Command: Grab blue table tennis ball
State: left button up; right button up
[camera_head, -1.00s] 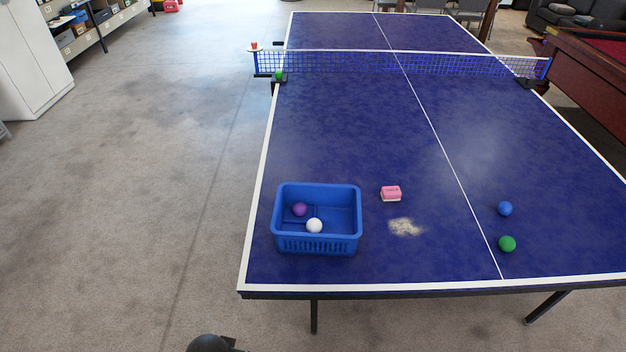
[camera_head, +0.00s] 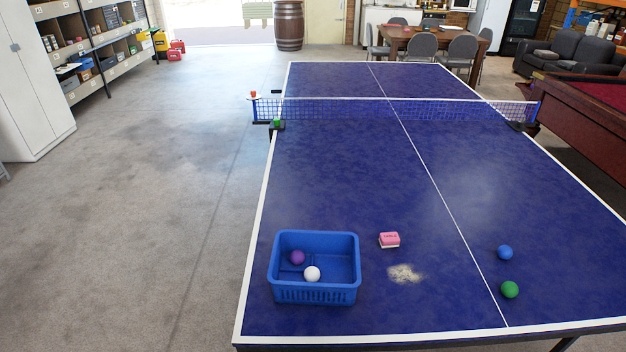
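The blue table tennis ball (camera_head: 505,252) lies on the right part of the blue table tennis table (camera_head: 340,190), right of the white centre line. A green ball (camera_head: 510,289) lies just nearer to me than it, apart from it. Neither of my grippers shows in the head view, so I cannot see whether they are open or shut.
A blue basket (camera_head: 316,297) at the near left of the table holds a purple ball (camera_head: 297,257) and a white ball (camera_head: 312,274). A pink sponge-like block (camera_head: 389,239) and a pale smudge (camera_head: 404,273) lie mid-table. The net (camera_head: 400,110) crosses farther back. Open floor (camera_head: 140,220) lies left.

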aim_at(505, 252)
jog(key=z, duration=1.35)
jog(key=i+l, duration=0.15)
jog(key=l, duration=0.35)
jog(key=i+l+u, duration=0.1)
jog(key=l, duration=0.35)
jog(key=i+l, duration=0.1)
jog(key=l, duration=0.4)
